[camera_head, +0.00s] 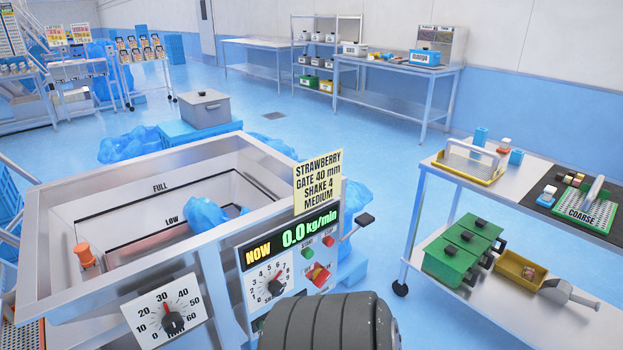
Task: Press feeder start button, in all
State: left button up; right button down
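The feeder's control panel (247,281) faces me at the lower centre. A small green button (308,253) sits on it below a tiny label that seems to read START, with a red button (328,241) to its upper right. The display (293,238) reads NOW 0.0 kg/min. The feeder hopper (45,253) is marked FULL and LOW inside and holds a blue bag-like thing (205,214). Neither gripper shows; a dark ribbed cylinder, perhaps my arm, covers the bottom centre.
A yellow note (318,181) reads STRAWBERRY, GATE 40 mm, SHAKE 4, MEDIUM. A 0 to 60 dial (165,312) and a shake dial (270,283) are on the front. A lever (362,220) sticks out at right. A two-level cart (420,205) stands right, with clear floor between.

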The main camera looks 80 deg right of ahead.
aim_at(309, 254)
jog(key=z, duration=2.35)
